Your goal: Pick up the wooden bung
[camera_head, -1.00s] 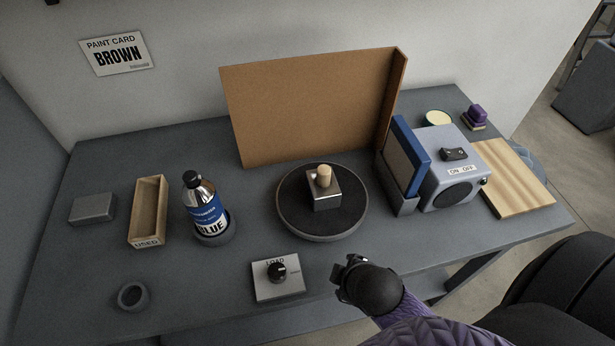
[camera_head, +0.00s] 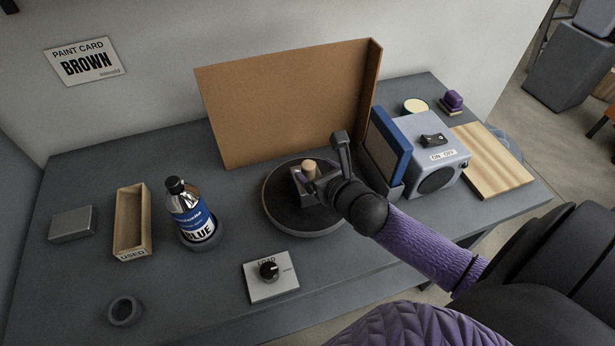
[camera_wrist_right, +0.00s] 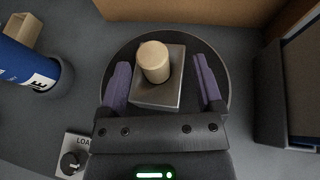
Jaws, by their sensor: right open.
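The wooden bung (camera_head: 309,167) is a short pale cylinder standing upright on a metal block, seen partly behind my right gripper in the head view. In the right wrist view the bung (camera_wrist_right: 154,61) sits on top of the silver block (camera_wrist_right: 158,94), which stands on the round dark turntable (camera_wrist_right: 215,67). My right gripper (camera_wrist_right: 162,82) is open, its purple-lined fingers on either side of the block and bung, with gaps showing. In the head view my right gripper (camera_head: 323,168) reaches in over the turntable (camera_head: 280,212). My left gripper is not in view.
A brown backboard (camera_head: 283,105) stands behind the turntable. A blue-edged panel and grey machine (camera_head: 436,160) are close on the right. A blue-labelled bottle (camera_head: 189,208), a USED tray (camera_head: 131,222) and a LOAD dial box (camera_head: 270,279) stand left and in front.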

